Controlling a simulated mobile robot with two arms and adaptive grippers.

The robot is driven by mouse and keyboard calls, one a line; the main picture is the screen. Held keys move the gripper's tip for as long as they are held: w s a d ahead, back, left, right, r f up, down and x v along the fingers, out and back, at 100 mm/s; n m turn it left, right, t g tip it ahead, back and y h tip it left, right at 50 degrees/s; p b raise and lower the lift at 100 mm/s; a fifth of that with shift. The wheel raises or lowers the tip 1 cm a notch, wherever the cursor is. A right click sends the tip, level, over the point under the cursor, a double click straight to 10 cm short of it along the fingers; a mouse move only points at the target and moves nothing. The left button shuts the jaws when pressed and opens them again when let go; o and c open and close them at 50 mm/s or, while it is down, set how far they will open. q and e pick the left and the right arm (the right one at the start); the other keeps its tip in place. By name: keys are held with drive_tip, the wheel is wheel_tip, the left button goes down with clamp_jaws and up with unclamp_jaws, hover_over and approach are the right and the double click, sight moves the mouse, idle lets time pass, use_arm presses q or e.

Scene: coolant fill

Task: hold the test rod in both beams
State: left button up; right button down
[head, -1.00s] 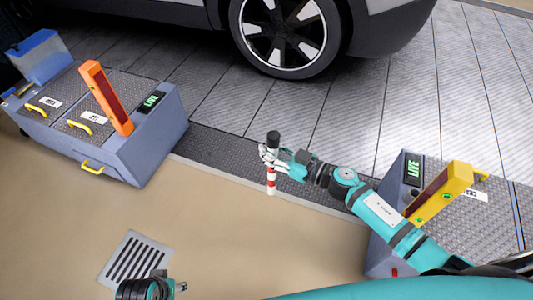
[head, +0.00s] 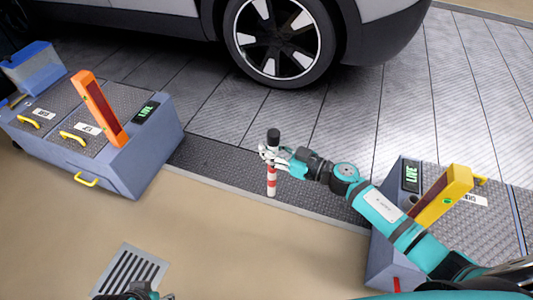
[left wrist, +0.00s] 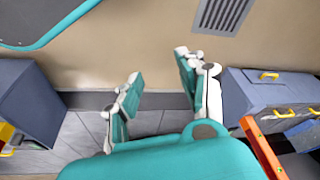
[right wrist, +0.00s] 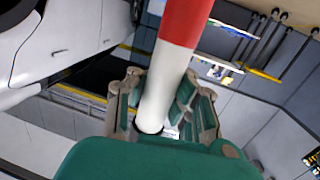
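My right gripper (head: 274,157) is shut on the test rod (head: 271,181), a red and white banded rod with a black top. The rod is close to upright, between the two light-beam posts. In the right wrist view the rod (right wrist: 180,50) runs up from between the fingers. The orange post (head: 98,108) stands on the left box and the yellow post (head: 440,198) on the right box. Green displays beside both posts read LIVE (head: 146,111). The beams themselves are not visible. My left gripper (left wrist: 163,95) is open and empty, its fingers apart; it barely shows in the head view.
The left grey box (head: 135,165) has yellow handles, with a blue bin (head: 30,68) behind it. The right box (head: 380,245) is partly behind my right arm. A car wheel (head: 278,40) stands beyond. A floor grate (head: 130,270) is at front left. The floor between the boxes is clear.

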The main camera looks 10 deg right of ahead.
use_arm(q)
drive_tip(key=shift+w+d+r+t+h+b, duration=0.15)
drive_tip(key=shift+w+d+r+t+b, duration=0.15)
drive_tip(key=shift+w+r+t+b, duration=0.5)
drive_tip(key=shift+w+d+r+t+h+b, duration=0.15)
drive_tip(key=shift+w+d+r+t+b, duration=0.25)
drive_tip(key=shift+w+b, duration=0.55)
use_arm(e)
drive_tip(key=shift+w+d, duration=0.45)
drive_tip(key=shift+w, duration=0.25)
drive_tip(key=shift+w+d, duration=0.5)
drive_tip(key=shift+w, duration=0.25)
drive_tip(key=shift+w+d, duration=0.45)
drive_tip(key=shift+w, duration=0.25)
use_arm(q)
drive_tip(key=shift+w+a+r, duration=0.1)
drive_tip(key=shift+w+t, duration=0.1)
drive_tip(key=shift+t, duration=0.2)
use_arm(e)
drive_tip(key=shift+f, duration=0.1)
